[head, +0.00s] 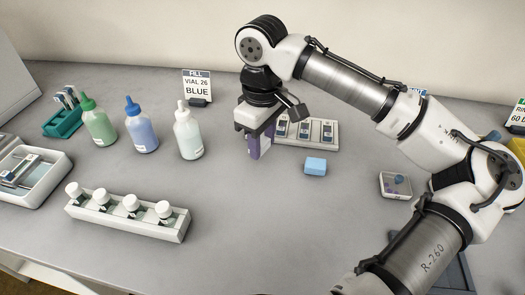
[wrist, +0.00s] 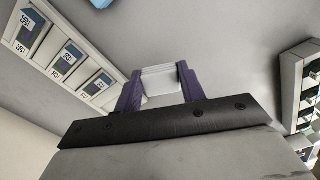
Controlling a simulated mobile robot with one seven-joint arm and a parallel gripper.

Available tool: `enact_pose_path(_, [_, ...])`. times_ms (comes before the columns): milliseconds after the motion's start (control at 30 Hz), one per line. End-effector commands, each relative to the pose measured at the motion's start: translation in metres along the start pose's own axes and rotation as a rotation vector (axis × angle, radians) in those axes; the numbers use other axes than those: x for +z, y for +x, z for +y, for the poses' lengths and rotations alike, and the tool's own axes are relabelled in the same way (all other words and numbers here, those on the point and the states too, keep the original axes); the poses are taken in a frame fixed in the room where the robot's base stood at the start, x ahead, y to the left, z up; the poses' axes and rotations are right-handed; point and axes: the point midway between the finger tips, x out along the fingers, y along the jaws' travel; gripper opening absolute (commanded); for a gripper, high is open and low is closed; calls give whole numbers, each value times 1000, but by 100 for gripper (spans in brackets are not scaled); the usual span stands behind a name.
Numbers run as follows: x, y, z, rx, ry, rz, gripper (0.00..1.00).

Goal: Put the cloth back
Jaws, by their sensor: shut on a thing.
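My gripper (head: 257,148) points down over the middle of the grey bench, just left of the slide tray. In the wrist view its two purple fingers (wrist: 159,90) are closed on a white, layered piece that looks like the folded cloth (wrist: 159,78). The cloth sits between the fingertips. In the head view the gripper largely hides it, and I cannot tell whether it touches the bench.
A white slide tray (head: 327,120) stands right of my gripper, with a small blue block (head: 315,166) in front. Several bottles (head: 143,136) stand left. A vial rack (head: 127,220) is front left. A small white dish (head: 383,190) lies right. The front middle bench is clear.

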Motion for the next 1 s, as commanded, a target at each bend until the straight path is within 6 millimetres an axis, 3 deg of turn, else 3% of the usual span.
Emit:
enact_pose_path(233, [1, 35, 0, -2, 1, -2, 21])
enact_pose_path(633, [0, 40, 0, -2, -1, 0, 21])
enact_pose_path(667, [0, 40, 0, -1, 0, 0, 41])
enact_pose_path(800, [0, 40, 0, -1, 0, -1, 59])
enact_pose_path(1000, [0, 40, 0, -1, 0, -1, 61])
